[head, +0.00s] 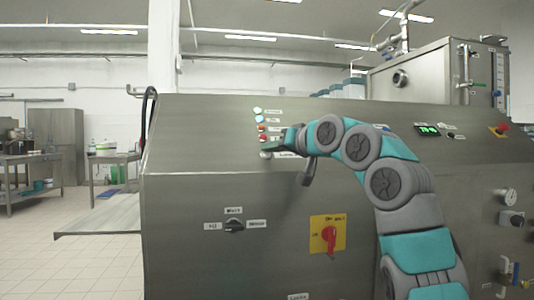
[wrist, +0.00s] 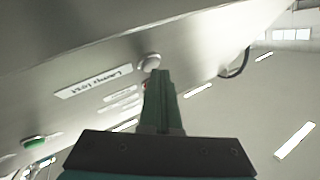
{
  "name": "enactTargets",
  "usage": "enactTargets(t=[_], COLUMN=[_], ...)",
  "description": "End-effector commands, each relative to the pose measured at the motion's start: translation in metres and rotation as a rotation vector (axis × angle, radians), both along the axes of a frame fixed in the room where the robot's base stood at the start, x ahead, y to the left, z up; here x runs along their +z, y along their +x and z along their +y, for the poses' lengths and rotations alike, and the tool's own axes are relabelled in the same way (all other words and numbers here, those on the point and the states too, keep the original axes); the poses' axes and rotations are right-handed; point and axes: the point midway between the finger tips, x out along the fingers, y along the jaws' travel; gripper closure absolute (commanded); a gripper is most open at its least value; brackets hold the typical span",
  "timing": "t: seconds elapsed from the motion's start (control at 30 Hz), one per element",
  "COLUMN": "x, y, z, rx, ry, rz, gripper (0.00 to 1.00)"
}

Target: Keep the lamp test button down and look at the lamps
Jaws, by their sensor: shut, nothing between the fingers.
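The lamp test button (wrist: 149,62) is a small pale round knob beside its "Lamp test" label (wrist: 93,82) in the wrist view. My gripper (wrist: 160,74) is shut and empty, its green fingertips right at the lower edge of the button. I cannot tell whether they touch it or whether it is pressed in. In the head view my gripper (head: 267,148) is at the lower end of the lamp column, largely covering the button. The lamps show as a pale one (head: 257,111), a bluish one (head: 259,120), an orange one (head: 262,128) and a red one (head: 263,137).
On the steel machine front are a black selector (head: 234,226), a red switch on a yellow plate (head: 329,240), a green display (head: 428,130) and a red knob on yellow (head: 500,130). A steel shelf (head: 98,218) juts out left.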

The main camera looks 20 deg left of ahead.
Motion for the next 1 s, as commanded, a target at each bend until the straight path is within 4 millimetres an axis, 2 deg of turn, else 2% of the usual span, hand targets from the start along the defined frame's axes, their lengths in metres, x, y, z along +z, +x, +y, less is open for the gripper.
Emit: enactTargets(t=[0.57,1.0], x=[-0.003,0.009], y=[0.002,-0.009], z=[0.002,-0.004], rx=[0.001,0.001], ry=[-0.002,-0.002], rz=[0.003,0.003], gripper=[1.0,1.0])
